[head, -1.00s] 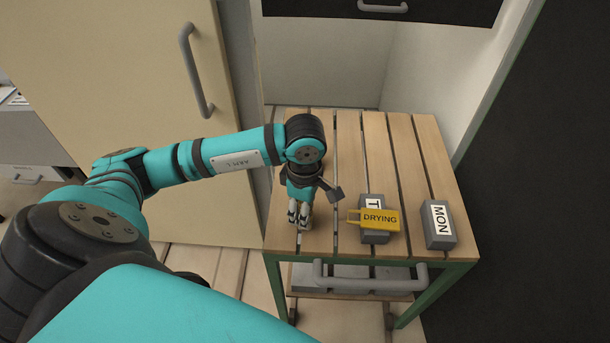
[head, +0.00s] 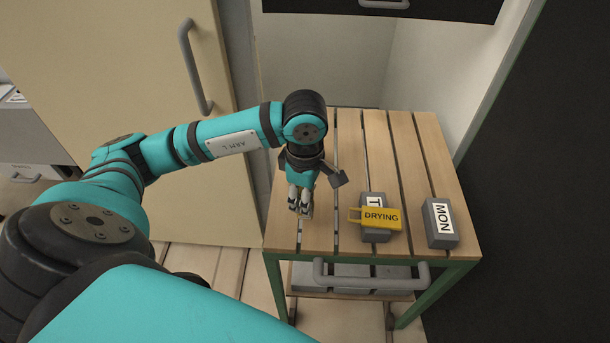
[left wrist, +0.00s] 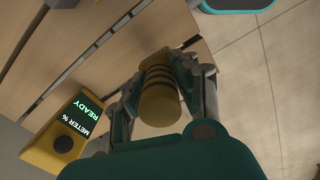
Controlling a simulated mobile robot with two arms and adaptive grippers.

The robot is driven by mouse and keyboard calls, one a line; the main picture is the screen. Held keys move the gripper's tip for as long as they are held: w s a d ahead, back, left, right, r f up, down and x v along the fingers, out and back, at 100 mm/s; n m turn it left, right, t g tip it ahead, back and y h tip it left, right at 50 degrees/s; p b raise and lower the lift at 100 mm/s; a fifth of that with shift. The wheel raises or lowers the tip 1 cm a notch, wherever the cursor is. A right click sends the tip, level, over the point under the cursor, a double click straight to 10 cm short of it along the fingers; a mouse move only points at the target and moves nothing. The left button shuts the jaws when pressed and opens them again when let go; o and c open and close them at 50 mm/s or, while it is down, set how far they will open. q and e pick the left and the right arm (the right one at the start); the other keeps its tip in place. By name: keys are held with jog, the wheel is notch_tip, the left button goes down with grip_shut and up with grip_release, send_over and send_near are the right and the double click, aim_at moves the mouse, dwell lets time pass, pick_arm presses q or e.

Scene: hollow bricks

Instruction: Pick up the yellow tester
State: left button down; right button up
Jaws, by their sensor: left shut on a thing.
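My left gripper (head: 301,210) is over the near left part of the slatted table in the head view. In the left wrist view its fingers (left wrist: 163,90) are shut around a yellow cylinder with black bands (left wrist: 158,105), which I take to be the yellow tester. The fingers hide the tester in the head view. A yellow unit (left wrist: 57,147) with a dark screen reading "METER % READY" shows at the left of the wrist view. I cannot tell whether it is joined to the cylinder. My right gripper is not in view.
Another grey brick (head: 440,223) is labelled "MON". A grey rail (head: 370,282) runs along the front. A tall cabinet door (head: 130,60) stands left; the table's back is clear.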

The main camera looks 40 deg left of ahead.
pick_arm(q)
jog(key=s+d+r+p, duration=0.1)
jog(key=s+d+p, duration=0.1)
jog(key=s+d, duration=0.7)
jog(key=s, duration=0.3)
jog(key=shift+s+d, duration=0.2)
jog(key=shift+s, duration=0.2)
